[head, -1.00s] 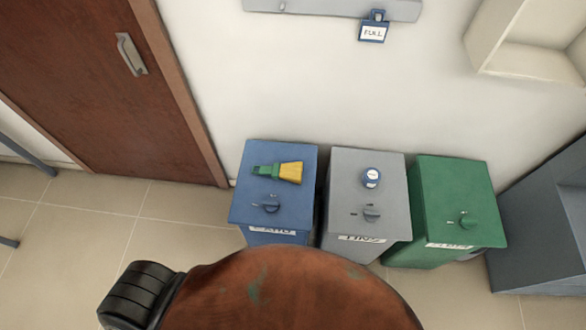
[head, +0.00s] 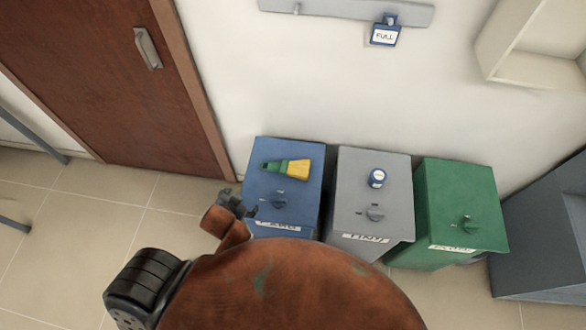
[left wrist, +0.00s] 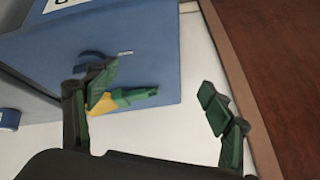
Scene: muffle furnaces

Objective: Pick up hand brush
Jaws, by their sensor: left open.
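The hand brush (head: 287,169) has a green handle and yellow bristles. It lies on top of the blue bin (head: 260,212) in the head view, bristles to the right. It also shows in the left wrist view (left wrist: 134,95), partly hidden behind one finger. My left gripper (head: 238,203) is open and empty, at the left front edge of the blue bin, apart from the brush. In the left wrist view its two fingers (left wrist: 157,97) are spread wide, with the brush's handle end showing between them. My right gripper is not in view.
A knob (head: 279,204) stands on the blue bin's top in front of the brush. A grey bin (head: 345,205) with a small blue-and-white item (head: 377,178) and a green bin (head: 455,190) stand to the right. A brown door (head: 105,70) is at left. The white wall is behind.

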